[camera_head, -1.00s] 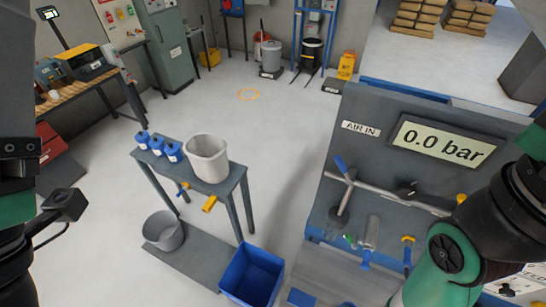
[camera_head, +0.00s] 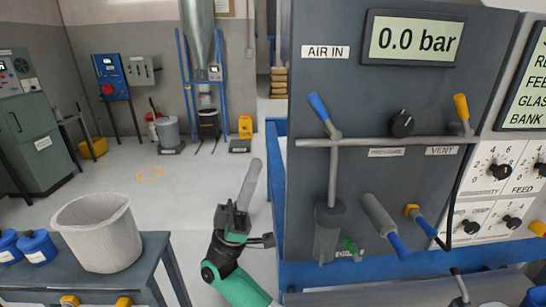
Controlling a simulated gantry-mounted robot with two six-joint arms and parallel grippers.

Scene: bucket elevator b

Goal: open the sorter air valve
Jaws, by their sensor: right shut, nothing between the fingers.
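Below the label, a blue lever (camera_head: 318,107) tilts up and left from the grey pipe (camera_head: 375,142). A yellow lever (camera_head: 461,108) stands upright by the VENT label, with a black knob (camera_head: 401,123) left of it. My right gripper (camera_head: 237,208) is shut, left of the panel and apart from the levers. A grey rod-like shape shows just above its fingers; what it is cannot be told. My left gripper is out of view.
A grey bench (camera_head: 155,258) with a pale bucket (camera_head: 98,232) and blue containers (camera_head: 38,246) stands at the left. A second blue-tipped handle (camera_head: 398,245) and a yellow-and-blue one (camera_head: 419,220) stick out low on the panel. Open floor lies behind my right gripper.

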